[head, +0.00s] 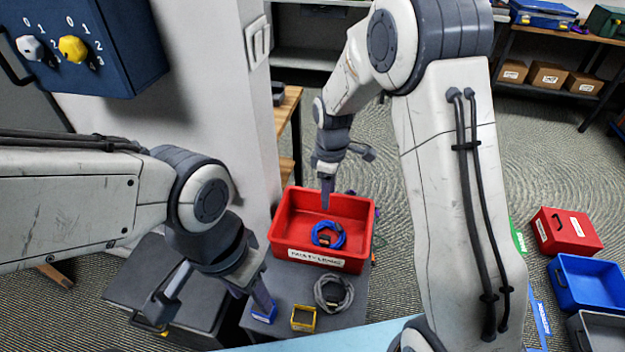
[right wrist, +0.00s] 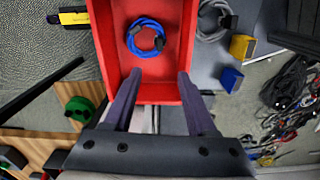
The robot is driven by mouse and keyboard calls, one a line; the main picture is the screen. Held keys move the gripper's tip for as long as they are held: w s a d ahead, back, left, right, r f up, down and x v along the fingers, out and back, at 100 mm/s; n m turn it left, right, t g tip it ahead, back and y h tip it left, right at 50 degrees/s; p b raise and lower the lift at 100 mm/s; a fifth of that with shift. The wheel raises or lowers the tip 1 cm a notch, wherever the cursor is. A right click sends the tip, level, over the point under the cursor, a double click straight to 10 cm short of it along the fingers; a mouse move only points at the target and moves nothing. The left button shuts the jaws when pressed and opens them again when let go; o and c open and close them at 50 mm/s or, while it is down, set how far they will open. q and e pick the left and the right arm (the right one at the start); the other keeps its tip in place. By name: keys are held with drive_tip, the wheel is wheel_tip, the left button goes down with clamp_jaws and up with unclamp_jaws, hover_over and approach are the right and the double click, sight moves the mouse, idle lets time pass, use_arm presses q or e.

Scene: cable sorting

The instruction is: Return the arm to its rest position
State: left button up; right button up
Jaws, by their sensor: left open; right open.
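A coiled blue cable (head: 328,235) lies inside the red bin (head: 318,258), which has a white label on its front. The coil also shows in the right wrist view (right wrist: 146,37), lying on the bin floor (right wrist: 172,68). My right gripper (head: 346,180) is open and empty over the bin, and its fingers (right wrist: 160,80) are apart from the cable. My left gripper (head: 212,304) is open and empty at the lower left, with one finger just behind the small blue box. Its arm comes in from the left edge.
A coiled grey cable (head: 334,293), a small yellow box (head: 303,319) and a small blue box (head: 263,315) stand on the grey surface before the bin. A dark blue cabinet (head: 120,45) hangs upper left. A red case (head: 567,232) and a blue bin (head: 592,283) lie at right.

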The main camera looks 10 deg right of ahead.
drive_tip(key=s+a+r+m+p, duration=0.1)
drive_tip(key=s+a+r+p, duration=0.1)
drive_tip(key=s+a+r, duration=0.3)
drive_tip(key=s+a+r+m+p, duration=0.1)
drive_tip(key=s+a+r+p, duration=0.15)
drive_tip(key=s+r, duration=0.45)
drive_tip(key=s+r+m+y+p, duration=0.1)
drive_tip(key=s+r, duration=0.4)
drive_tip(key=s, duration=1)
drive_tip(key=shift+s+a+r+m+p, duration=0.25)
drive_tip(key=shift+a+r+m+p, duration=0.2)
drive_tip(key=shift+m, duration=0.75)
